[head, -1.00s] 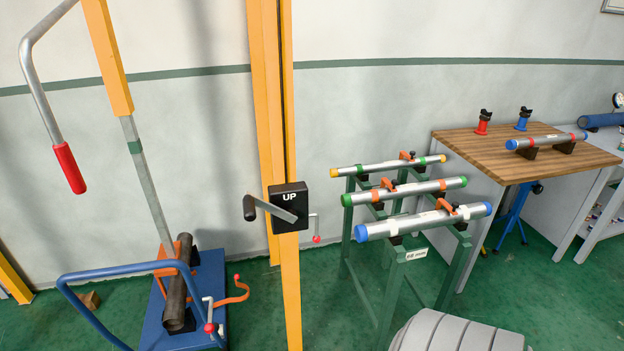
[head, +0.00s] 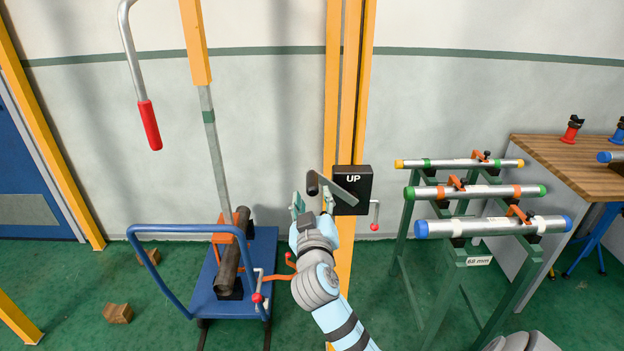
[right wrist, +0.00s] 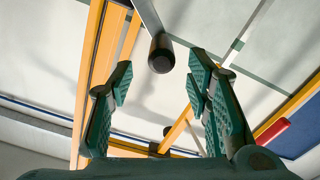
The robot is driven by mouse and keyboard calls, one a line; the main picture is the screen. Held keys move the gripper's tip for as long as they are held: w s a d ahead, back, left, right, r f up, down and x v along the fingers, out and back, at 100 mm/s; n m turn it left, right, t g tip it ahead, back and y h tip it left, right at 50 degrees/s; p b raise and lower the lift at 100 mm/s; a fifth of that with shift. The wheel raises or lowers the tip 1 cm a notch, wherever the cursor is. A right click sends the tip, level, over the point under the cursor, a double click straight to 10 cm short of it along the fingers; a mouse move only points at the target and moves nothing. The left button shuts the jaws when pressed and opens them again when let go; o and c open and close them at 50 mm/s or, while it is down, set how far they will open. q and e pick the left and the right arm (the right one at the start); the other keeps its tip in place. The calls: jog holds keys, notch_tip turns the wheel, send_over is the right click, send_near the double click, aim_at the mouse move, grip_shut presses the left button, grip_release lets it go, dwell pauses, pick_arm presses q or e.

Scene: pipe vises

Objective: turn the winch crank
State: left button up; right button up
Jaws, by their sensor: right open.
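The winch is a black box (head: 352,190) marked "UP" on a yellow post. Its grey crank arm (head: 340,190) reaches left to a dark handle (head: 312,183). In the right wrist view the black handle (right wrist: 160,53) shows end-on, just past the open fingertips and between their lines. My right gripper (head: 312,203) is open and close to the handle; its green-padded fingers (right wrist: 158,85) hold nothing. A small red-knobbed lever (head: 375,224) hangs at the box's right side. My left gripper is not in view.
A blue cart (head: 200,305) with a dark pipe stands on the left below a lever with a red grip (head: 149,125). A green rack (head: 470,265) with several capped pipes stands on the right. A wooden bench (head: 575,165) is at the far right.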

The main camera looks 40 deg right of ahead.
aim_at(312, 178)
jog(key=x, duration=1)
jog(key=shift+a, duration=0.1)
jog(key=shift+f, duration=0.1)
grip_shut()
